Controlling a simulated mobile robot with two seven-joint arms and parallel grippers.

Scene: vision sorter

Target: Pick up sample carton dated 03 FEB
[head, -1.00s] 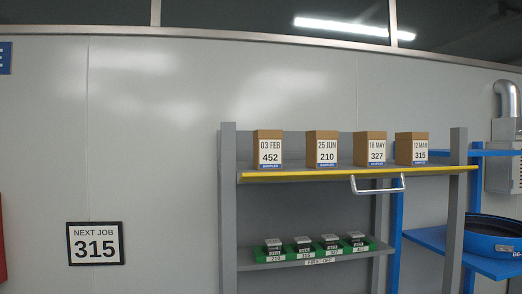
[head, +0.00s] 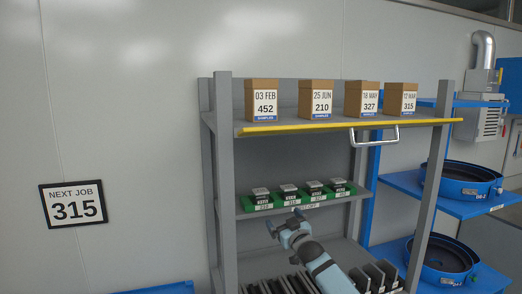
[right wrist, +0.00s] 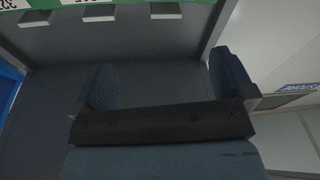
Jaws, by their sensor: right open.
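The sample carton dated 03 FEB (head: 262,101), a brown box with a white label reading 452, stands upright at the left end of the top shelf (head: 350,124). Other similar cartons stand to its right: 25 JUN (head: 316,100), 18 MAY (head: 362,100) and 12 MAR (head: 401,100). My right gripper (head: 283,221) is low in front of the rack, below the middle shelf's front edge and well below the cartons. It is open and empty; both fingers show apart in the right wrist view (right wrist: 165,78). My left gripper is not in view.
The middle shelf holds a green tray (head: 270,208) with several small dark parts. Dark slotted items (head: 378,274) sit lower. Blue shelves with round bowls (head: 463,180) stand right.

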